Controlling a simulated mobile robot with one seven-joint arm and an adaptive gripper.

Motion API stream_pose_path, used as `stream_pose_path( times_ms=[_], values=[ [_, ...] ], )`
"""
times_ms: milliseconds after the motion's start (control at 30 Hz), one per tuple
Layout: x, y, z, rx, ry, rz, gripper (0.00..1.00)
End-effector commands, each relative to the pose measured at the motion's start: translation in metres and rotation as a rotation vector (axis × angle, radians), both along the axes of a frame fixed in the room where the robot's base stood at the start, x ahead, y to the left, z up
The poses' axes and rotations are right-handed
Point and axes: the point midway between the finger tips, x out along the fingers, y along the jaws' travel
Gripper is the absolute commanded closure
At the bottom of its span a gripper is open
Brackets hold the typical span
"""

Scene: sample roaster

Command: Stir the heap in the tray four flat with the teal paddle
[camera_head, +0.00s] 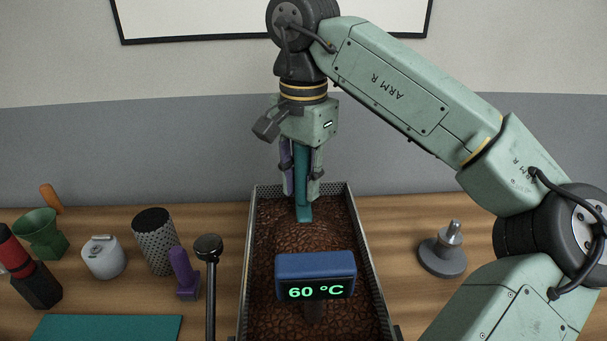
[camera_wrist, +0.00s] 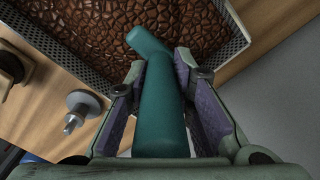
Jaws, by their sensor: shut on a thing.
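My gripper (camera_head: 302,180) is shut on the teal paddle (camera_head: 304,202), with its purple-padded fingers on both sides of the handle. It holds the paddle upright over the far end of the metal tray (camera_head: 246,265). The paddle's lower end is at the brown heap (camera_head: 335,235) in the tray; I cannot tell how deep it reaches. In the wrist view the paddle (camera_wrist: 160,110) runs between the fingers toward the brown beans (camera_wrist: 110,25). A blue display (camera_head: 315,265) reading 60 °C hides part of the heap.
Left of the tray stand a black-topped post (camera_head: 209,250), a purple object (camera_head: 184,275), a perforated cylinder (camera_head: 154,240), a white pot (camera_head: 103,258), a green funnel (camera_head: 40,232) and a teal mat (camera_head: 110,328). A grey metal weight (camera_head: 442,258) stands to the right.

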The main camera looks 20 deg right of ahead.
Motion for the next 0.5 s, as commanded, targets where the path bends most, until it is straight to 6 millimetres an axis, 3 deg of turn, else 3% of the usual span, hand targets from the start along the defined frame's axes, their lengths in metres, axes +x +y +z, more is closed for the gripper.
stream_pose_path(
  times_ms=[367, 500],
  values=[
    [0.000, 0.001, -0.001, -0.001, -0.001, 0.000, 1.00],
    [0.003, 0.013, -0.001, -0.001, -0.001, 0.003, 1.00]
  ],
)
